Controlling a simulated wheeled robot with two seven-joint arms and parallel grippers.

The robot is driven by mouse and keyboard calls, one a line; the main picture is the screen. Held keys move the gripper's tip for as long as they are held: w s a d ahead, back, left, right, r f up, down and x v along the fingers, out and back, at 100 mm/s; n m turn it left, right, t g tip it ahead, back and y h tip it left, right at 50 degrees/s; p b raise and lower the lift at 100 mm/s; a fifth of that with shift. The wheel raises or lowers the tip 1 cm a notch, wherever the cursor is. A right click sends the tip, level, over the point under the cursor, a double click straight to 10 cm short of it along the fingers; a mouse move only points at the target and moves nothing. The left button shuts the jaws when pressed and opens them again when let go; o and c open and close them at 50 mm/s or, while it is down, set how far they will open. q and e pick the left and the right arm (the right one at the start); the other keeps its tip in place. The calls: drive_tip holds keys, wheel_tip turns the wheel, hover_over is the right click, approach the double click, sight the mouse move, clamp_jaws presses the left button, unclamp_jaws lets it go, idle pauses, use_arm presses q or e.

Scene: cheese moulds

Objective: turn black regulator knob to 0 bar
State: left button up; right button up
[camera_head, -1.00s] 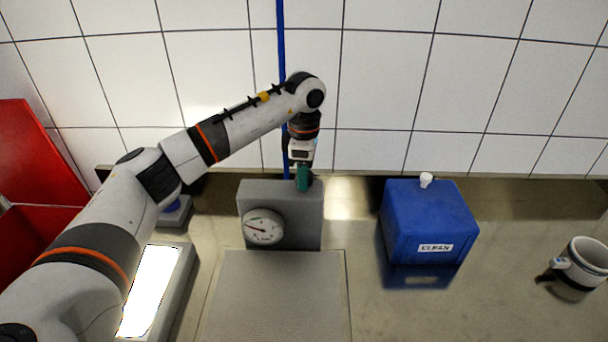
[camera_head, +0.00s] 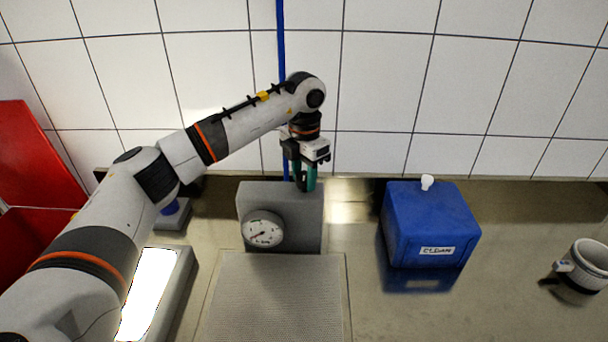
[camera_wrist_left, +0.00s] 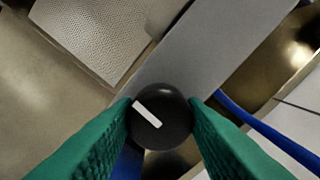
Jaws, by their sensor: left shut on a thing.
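The black regulator knob (camera_wrist_left: 168,110) shows in the left wrist view as a round cap with a white marker bar. My left gripper (camera_wrist_left: 160,118) has its green fingers shut on the knob from both sides. In the head view my left gripper (camera_head: 304,184) points down at the top of the grey regulator block (camera_head: 285,205), and its fingers hide the knob there. The white round gauge (camera_head: 262,229) is on the block's front; its red needle points to the lower left. The scale figures are too small to read. My right gripper is not in view.
A blue box (camera_head: 430,225) labelled CLEAN and a white mug (camera_head: 585,265) stand to the right. A perforated plate (camera_head: 275,300) lies in front of the block. A bright light panel (camera_head: 150,290) and a red bin (camera_head: 35,160) are at left. A blue hose (camera_head: 281,60) runs up the tiled wall.

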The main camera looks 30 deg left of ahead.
sight(304, 175)
use_arm(q)
drive_tip(key=shift+r+n, duration=0.15)
drive_tip(key=shift+n, duration=0.35)
drive_tip(key=o, duration=1)
drive_tip(key=shift+r, duration=0.2)
wheel_tip(304, 175, up, 12)
drive_tip(key=shift+f+b, duration=0.25)
drive_tip(key=shift+b, duration=0.7)
